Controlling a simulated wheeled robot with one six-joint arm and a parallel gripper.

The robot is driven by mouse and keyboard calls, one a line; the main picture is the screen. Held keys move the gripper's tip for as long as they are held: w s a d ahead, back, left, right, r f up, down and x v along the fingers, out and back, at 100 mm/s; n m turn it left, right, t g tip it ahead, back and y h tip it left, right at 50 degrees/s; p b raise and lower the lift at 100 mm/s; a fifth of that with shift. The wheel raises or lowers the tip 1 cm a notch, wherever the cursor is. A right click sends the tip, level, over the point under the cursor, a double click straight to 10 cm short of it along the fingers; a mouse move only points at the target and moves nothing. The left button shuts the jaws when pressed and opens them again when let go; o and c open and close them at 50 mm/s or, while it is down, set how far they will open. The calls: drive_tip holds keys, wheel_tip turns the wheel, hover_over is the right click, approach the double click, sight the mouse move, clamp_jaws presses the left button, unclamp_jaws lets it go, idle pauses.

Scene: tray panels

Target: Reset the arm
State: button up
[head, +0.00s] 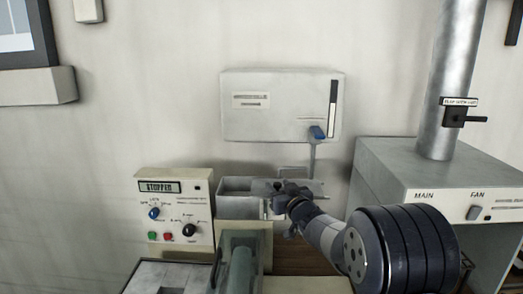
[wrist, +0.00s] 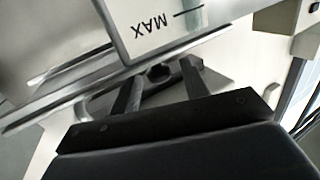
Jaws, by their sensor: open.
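My arm reaches in from the lower right in the head view. My gripper (head: 279,186) is at the right part of a grey metal tray (head: 236,208) below the wall box. In the wrist view my gripper (wrist: 158,78) has its two dark fingers apart, with nothing seen held between them. A dark knob-like part (wrist: 158,72) shows between and beyond the fingertips; I cannot tell whether they touch it. A pale panel marked MAX (wrist: 150,28) lies just past the fingers.
A control panel (head: 176,190) reading STOPPED stands left of the tray. A grey cabinet (head: 450,178) with a metal duct (head: 452,75) stands right. A clear cylinder (head: 240,268) is in front.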

drive_tip(key=shift+x, duration=0.8)
drive_tip(key=shift+w+a, duration=0.1)
drive_tip(key=shift+a, duration=0.15)
